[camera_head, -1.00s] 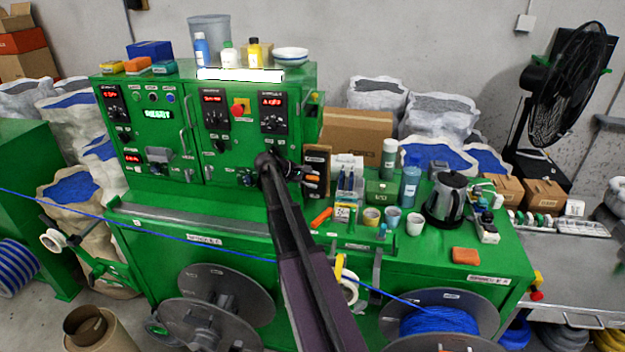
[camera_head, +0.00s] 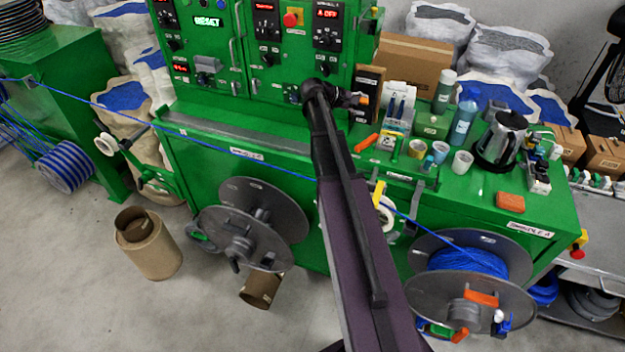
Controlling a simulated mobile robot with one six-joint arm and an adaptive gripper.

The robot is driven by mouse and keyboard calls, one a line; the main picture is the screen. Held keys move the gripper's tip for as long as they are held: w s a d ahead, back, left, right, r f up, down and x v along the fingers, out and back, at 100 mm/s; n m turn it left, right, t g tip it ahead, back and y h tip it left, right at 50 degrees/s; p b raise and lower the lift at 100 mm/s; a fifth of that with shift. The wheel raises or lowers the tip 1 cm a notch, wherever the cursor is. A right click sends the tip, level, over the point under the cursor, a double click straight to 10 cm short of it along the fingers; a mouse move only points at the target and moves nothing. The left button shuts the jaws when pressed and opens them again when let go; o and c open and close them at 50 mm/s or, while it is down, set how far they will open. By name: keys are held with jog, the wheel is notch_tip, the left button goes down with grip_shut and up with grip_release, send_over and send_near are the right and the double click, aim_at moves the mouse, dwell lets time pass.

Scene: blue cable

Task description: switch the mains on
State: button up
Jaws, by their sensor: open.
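The green control cabinet (camera_head: 222,75) stands at the top of the head view, its upper edge cut off. A red knob on a yellow plate (camera_head: 292,17) is on its right door. Several black rotary knobs sit on the doors, and a grey switch block (camera_head: 208,65) is on the left door. I cannot tell which one is the mains switch. My gripper (camera_head: 354,99) is small and dark, pointing right in front of the cabinet's lower right part. It looks open and empty, apart from the red knob. My wrist hides part of the lower panel.
The green bench (camera_head: 385,170) holds bottles, cups (camera_head: 462,162), a kettle (camera_head: 500,142) and an orange block (camera_head: 510,202). A blue cable (camera_head: 230,152) runs across the front above two reels.

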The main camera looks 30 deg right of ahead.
jog(key=f+m+h+b, duration=0.1)
jog(key=m+h+b, duration=0.1)
jog(key=b, duration=0.3)
jog(key=f+m+h+b, duration=0.2)
jog(key=b, duration=0.3)
jog(key=f+m+h+b, duration=0.2)
jog(key=b, duration=0.3)
jog(key=shift+w+d+t+h, duration=0.15)
jog(key=shift+d+t+h, duration=0.05)
jog(key=shift+t+h, duration=0.2)
jog(key=shift+a, duration=0.3)
jog(key=w+a+f+b, duration=0.1)
jog(key=a+f+b, duration=0.1)
jog(key=a, duration=1.1)
jog(key=s+a+f+t+y+p, duration=0.1)
jog(key=s+a+f+y, duration=0.6)
jog(key=f, duration=0.4)
jog(key=shift+a+f+n+y, duration=0.3)
jog(key=shift+a+y, duration=0.3)
jog(key=shift+a, duration=0.2)
